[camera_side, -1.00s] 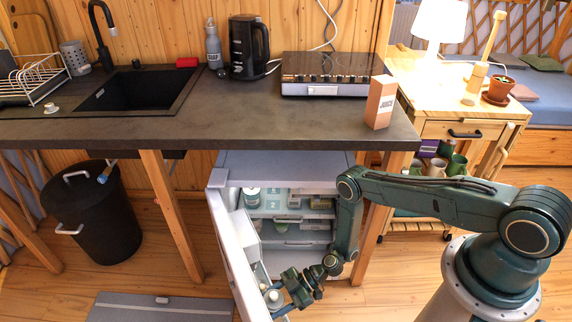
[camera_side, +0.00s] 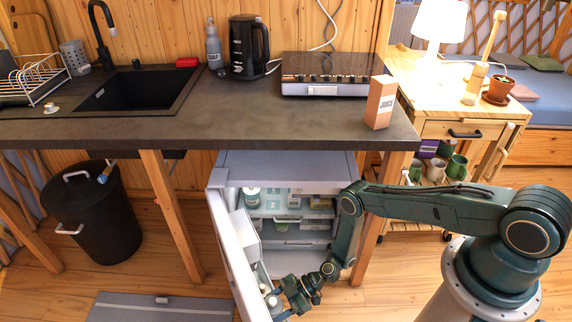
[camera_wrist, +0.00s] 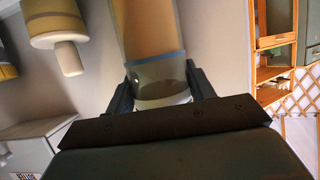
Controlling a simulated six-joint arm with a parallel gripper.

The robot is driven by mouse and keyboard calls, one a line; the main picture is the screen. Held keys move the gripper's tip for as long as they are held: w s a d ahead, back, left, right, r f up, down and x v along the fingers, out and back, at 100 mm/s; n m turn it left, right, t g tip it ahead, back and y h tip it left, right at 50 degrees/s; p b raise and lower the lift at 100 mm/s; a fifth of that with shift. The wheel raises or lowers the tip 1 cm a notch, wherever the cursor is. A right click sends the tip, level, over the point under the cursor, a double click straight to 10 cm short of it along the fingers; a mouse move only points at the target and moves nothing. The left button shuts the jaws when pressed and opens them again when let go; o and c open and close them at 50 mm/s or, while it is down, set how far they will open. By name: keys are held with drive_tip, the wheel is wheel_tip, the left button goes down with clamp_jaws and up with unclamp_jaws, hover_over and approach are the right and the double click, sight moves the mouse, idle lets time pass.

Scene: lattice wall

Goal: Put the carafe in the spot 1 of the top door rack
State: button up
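My gripper (camera_side: 279,303) is low at the inner side of the open fridge door (camera_side: 233,258) in the side view. In the wrist view my gripper's fingers (camera_wrist: 160,90) stand on either side of a see-through, amber-tinted cylinder with a blue-grey band, which looks like the carafe (camera_wrist: 150,35). The fingers appear closed on its near end. Its far end runs out of the top of the wrist view. In the side view I cannot make out the carafe clearly, and spot 1 of the top door rack cannot be told apart.
The open fridge (camera_side: 285,167) under the counter (camera_side: 230,122) holds several items on its shelves. A yellow-brown container with a pale cap (camera_wrist: 67,58) shows in the wrist view. A black bin (camera_side: 95,215) stands left.

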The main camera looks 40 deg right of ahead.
drive_tip(key=o, duration=0.4)
drive_tip(key=shift+o, duration=0.2)
drive_tip(key=shift+d, duration=0.1)
drive_tip(key=v, duration=1.2)
drive_tip(key=shift+w, duration=0.1)
idle(0.5)
